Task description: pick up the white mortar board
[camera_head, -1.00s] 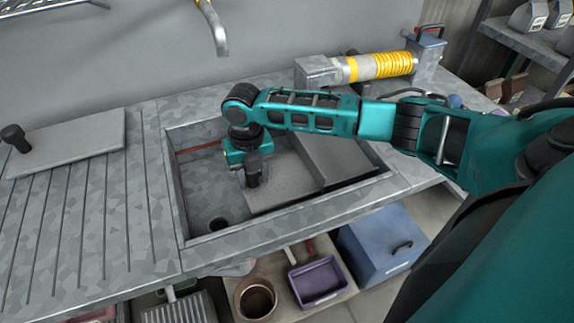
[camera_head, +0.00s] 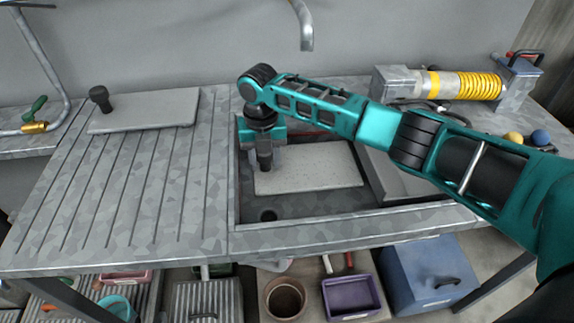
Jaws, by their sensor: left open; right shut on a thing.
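A pale whitish board (camera_head: 315,168) is in the sink basin, held by a dark upright handle near its left end. My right gripper (camera_head: 264,150) points down over that end and is shut on the handle. I cannot tell how far the board is clear of the basin floor. A second flat grey-white board (camera_head: 150,112) with a black knob (camera_head: 100,97) lies on the ribbed drainboard at the left, apart from my gripper. My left gripper is not in view.
The metal sink rim (camera_head: 350,225) surrounds the basin, with a drain hole (camera_head: 267,215) in its floor. A grey slab (camera_head: 400,178) covers its right side. A yellow-coiled device (camera_head: 465,84) stands behind my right arm. The ribbed drainboard (camera_head: 140,190) is mostly free.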

